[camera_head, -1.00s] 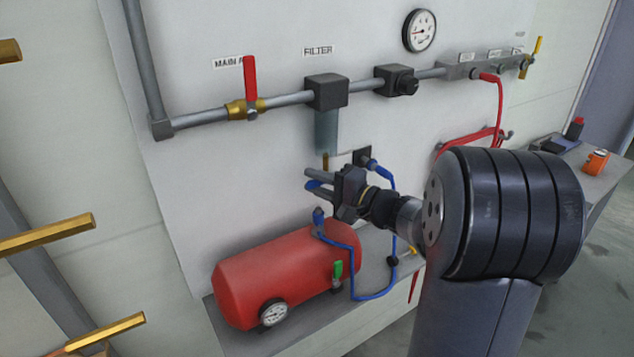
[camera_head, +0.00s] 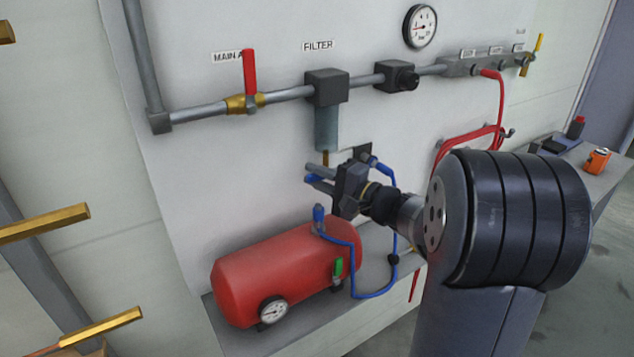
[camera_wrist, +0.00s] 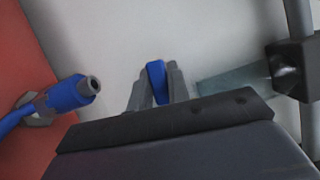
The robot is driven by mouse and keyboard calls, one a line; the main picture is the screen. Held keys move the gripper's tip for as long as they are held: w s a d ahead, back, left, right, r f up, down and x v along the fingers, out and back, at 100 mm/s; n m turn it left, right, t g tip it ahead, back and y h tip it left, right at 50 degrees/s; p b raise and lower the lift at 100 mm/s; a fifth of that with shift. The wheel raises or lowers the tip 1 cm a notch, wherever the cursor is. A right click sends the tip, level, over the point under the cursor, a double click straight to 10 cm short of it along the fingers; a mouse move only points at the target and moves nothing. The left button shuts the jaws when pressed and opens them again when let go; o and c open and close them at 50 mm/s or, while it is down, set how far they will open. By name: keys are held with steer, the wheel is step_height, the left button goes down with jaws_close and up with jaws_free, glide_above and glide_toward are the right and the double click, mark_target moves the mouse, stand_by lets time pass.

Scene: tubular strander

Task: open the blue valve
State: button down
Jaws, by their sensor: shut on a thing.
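The blue valve handle (camera_wrist: 157,82) shows upright between my fingertips in the wrist view. My gripper (camera_wrist: 155,90) is shut on it, one grey finger on each side. In the head view my gripper (camera_head: 317,174) is in front of the white panel, below the filter and above the red tank. A bit of blue (camera_head: 320,184) shows at its fingers there. The valve's body and the base of its handle are hidden, so I cannot tell how far it is turned.
The red tank (camera_head: 270,275) stands below, with a blue hose coupling (camera_wrist: 72,92) near my gripper's left in the wrist view. The filter (camera_head: 327,128) hangs close above. A red lever (camera_head: 250,75) and a green lever (camera_head: 338,268) stand elsewhere. A blue hose (camera_head: 357,275) loops below.

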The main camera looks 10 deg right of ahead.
steer(key=m+b, duration=0.1)
steer(key=m, duration=0.1)
steer(key=r+m+t+b, duration=0.1)
steer(key=b, duration=0.1)
steer(key=shift+d+m+y, duration=0.15)
steer(key=shift+m+y, duration=0.15)
steer(key=shift+m, duration=0.1)
steer(key=shift+w+d+r+m+t+b, duration=0.1)
steer(key=shift+r+m+t+b, duration=0.15)
steer(key=shift+m, duration=0.25)
steer(key=shift+s+d+r+m+t+b, duration=0.15)
steer(key=shift+m+t, duration=0.15)
steer(key=shift+m, duration=0.2)
steer(key=shift+w+r+m+t+b, duration=0.15)
steer(key=shift+m+t+b, duration=0.1)
steer(key=shift+m, duration=0.25)
steer(key=c, duration=1.5)
jaws_free()
steer(key=shift+r, duration=0.1)
steer(key=shift+o, duration=0.8)
steer(key=shift+r, duration=0.1)
